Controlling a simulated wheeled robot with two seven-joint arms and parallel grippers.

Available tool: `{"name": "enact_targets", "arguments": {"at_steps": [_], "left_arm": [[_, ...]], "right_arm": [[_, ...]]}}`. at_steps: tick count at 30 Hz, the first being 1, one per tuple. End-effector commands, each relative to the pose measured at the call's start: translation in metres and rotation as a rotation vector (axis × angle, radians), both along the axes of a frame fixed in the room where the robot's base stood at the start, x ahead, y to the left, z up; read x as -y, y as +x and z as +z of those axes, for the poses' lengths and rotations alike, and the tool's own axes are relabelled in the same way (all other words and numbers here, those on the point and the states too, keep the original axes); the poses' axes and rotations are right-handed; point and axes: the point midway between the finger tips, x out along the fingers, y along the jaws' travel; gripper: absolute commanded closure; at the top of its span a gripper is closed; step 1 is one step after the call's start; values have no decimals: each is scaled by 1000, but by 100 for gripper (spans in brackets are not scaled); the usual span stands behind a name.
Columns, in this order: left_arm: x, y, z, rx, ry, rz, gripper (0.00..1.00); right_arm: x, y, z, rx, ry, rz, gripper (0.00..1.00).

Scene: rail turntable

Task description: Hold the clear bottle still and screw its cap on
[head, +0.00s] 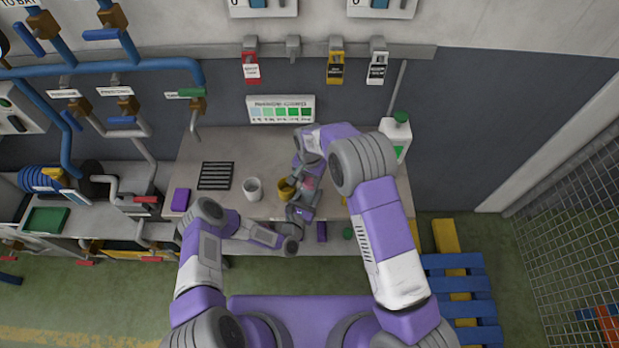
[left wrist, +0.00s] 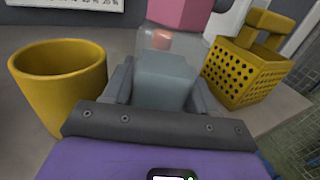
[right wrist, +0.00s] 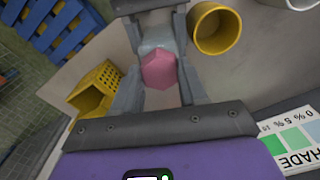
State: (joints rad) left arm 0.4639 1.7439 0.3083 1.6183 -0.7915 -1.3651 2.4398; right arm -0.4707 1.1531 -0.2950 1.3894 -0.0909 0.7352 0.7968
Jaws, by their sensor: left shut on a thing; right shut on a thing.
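The clear bottle (left wrist: 165,75) stands between the fingers of my left gripper (left wrist: 162,92), which is shut on its body. The pink cap (right wrist: 160,70) is between the fingers of my right gripper (right wrist: 158,86), which is shut on it. In the left wrist view the cap (left wrist: 180,12) is at the bottle's mouth, in line with it. I cannot tell whether it is seated or how far the thread is engaged. In the head view the cap (head: 309,183) is a small pink patch, and the arms hide most of the bottle.
A yellow cup (left wrist: 58,85) is close beside the bottle; a yellow perforated basket (left wrist: 245,70) is on the other side. A white cup (head: 253,188), black slotted mat (head: 216,176) and purple block (head: 181,199) lie left on the bench. A white jug (head: 397,138) stands at the back right.

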Motion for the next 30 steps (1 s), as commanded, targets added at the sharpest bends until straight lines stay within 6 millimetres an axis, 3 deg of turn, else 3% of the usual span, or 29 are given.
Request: {"name": "enact_targets", "arguments": {"at_steps": [5,15,26,30], "left_arm": [[0,0,0,1,0,0,98],[0,0,0,1,0,0,98],[0,0,0,0,0,0,98],[0,0,0,0,0,0,98]], "right_arm": [[0,0,0,1,0,-47,95],[-1,0,0,1,0,-494,95],[-1,0,0,0,1,-537,95],[-1,0,0,0,-1,-691,95]]}}
